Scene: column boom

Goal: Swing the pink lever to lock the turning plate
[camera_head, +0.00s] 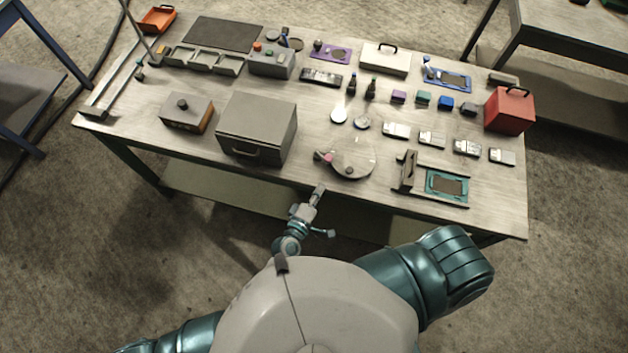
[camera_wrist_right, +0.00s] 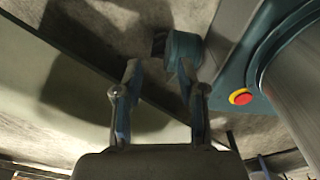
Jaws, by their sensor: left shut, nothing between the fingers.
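The round, pale turning plate (camera_head: 356,150) lies flat near the front edge of the table. The small pink lever (camera_head: 328,157) sits at the plate's left rim; its exact angle is too small to tell. My left gripper (camera_head: 319,189) is shut and empty at the table's front edge, just below the lever and plate in the head view. A gap shows between its tip and the lever. My right gripper (camera_wrist_right: 158,72) shows in the right wrist view with its two fingers apart and nothing between them. It is away from the plate and lever.
A grey box with a handle (camera_head: 257,130) stands left of the plate. A brown stand (camera_head: 408,172) and a teal frame (camera_head: 447,186) are to its right. Several small metal boxes lie behind them. A red-and-yellow button (camera_wrist_right: 241,97) shows in the right wrist view.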

